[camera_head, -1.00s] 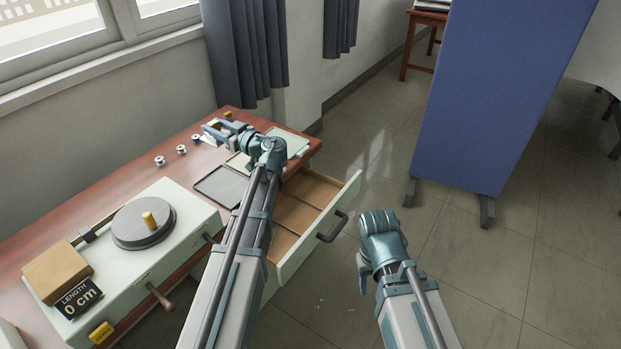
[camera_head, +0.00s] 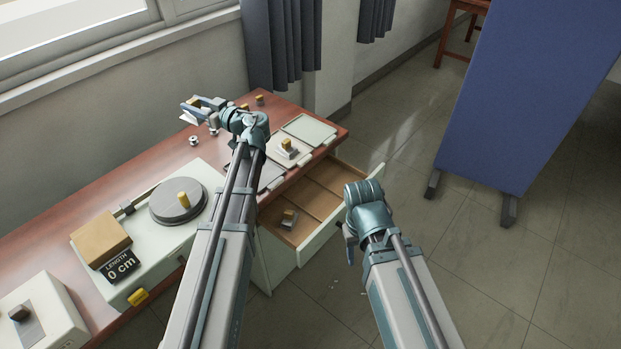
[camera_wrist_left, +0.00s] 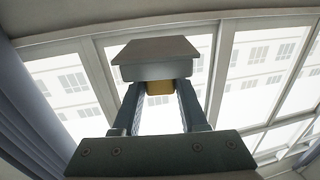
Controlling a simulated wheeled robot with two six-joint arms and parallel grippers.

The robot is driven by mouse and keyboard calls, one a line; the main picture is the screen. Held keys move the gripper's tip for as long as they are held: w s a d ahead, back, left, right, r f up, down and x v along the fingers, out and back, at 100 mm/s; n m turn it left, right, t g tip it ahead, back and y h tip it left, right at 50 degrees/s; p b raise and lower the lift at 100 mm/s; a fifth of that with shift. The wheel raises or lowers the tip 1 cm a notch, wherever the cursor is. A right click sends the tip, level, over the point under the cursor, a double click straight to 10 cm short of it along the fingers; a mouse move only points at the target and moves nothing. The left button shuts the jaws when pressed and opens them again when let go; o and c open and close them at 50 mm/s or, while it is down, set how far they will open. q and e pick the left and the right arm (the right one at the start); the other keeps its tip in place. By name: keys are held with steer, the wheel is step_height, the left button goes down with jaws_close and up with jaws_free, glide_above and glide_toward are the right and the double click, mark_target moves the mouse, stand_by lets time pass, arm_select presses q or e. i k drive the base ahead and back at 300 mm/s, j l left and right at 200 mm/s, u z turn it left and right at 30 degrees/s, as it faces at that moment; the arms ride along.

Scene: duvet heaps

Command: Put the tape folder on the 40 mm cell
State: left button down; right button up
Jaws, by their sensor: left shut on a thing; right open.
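My left gripper (camera_head: 196,106) is shut on a pale grey, plate-like piece (camera_wrist_left: 155,58) with a yellow grip (camera_wrist_left: 160,88) between the fingers. In the head view this piece (camera_head: 189,118) is small and held over the back of the desk, on the window side. I cannot tell its name for certain. My right gripper (camera_head: 349,240) is open and empty, right of the drawer.
The machine with a grey disc (camera_head: 172,206) and a "LENGTH 0 cm" sign (camera_head: 122,264) stands on the desk. Small spools (camera_head: 193,140) and yellow-topped pieces (camera_head: 259,100) lie towards the back. The drawer front (camera_head: 345,205) sticks out. A blue screen (camera_head: 530,100) stands right.

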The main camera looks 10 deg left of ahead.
mark_target(336, 179)
steer(key=i+l+u, duration=0.15)
steer(key=u, duration=0.25)
steer(key=i+l+u, duration=0.15)
steer(key=l+u, duration=0.15)
steer(key=u, duration=0.15)
steer(key=l+u, duration=0.25)
steer(key=u, duration=0.15)
steer(key=i+l+u, duration=0.15)
steer(key=l+u, duration=0.25)
steer(key=l, duration=0.75)
steer(key=l+u, duration=0.35)
steer(key=l, duration=0.75)
steer(key=k+l, duration=0.1)
steer(key=l, duration=1.7)
steer(key=k+l, duration=0.15)
steer(key=l, duration=0.7)
steer(key=i+l+u, duration=0.05)
